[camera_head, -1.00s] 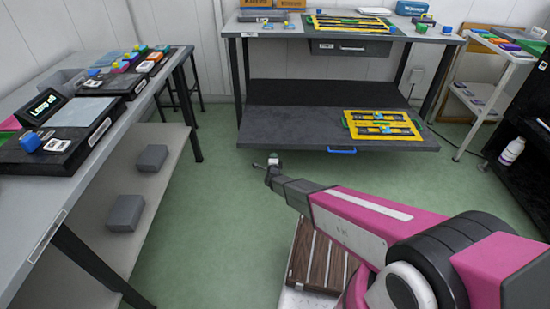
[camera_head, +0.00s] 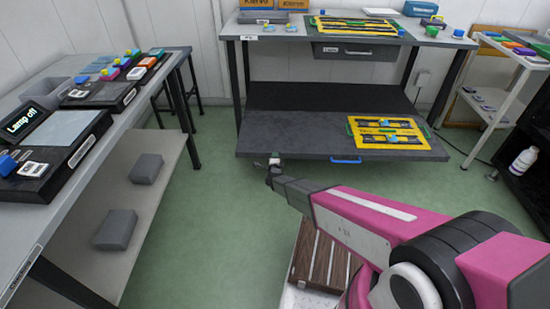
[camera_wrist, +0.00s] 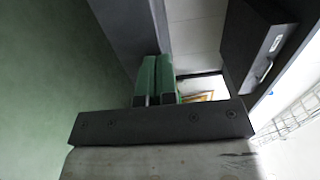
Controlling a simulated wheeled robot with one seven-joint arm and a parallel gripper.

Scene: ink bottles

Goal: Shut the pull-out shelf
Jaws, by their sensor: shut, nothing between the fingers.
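The pull-out shelf (camera_head: 290,134) is a dark grey board low under the back table, sticking out toward me. A blue handle (camera_head: 346,161) is on its front edge, right of the middle. A yellow frame with dark inserts (camera_head: 388,146) lies on its right part. My gripper (camera_head: 273,158) is at the left part of the shelf's front edge in the head view. Whether it touches the edge cannot be told. In the wrist view its two green fingers (camera_wrist: 157,66) are together with nothing between them. A dark slab (camera_wrist: 122,22) shows beyond them.
The back table (camera_head: 285,32) carries another yellow frame and boxes, with a closed drawer (camera_head: 358,50) beneath. A side table (camera_head: 105,118) with devices stands left. A white cart (camera_head: 500,90) stands right. Green floor (camera_head: 205,220) is open between.

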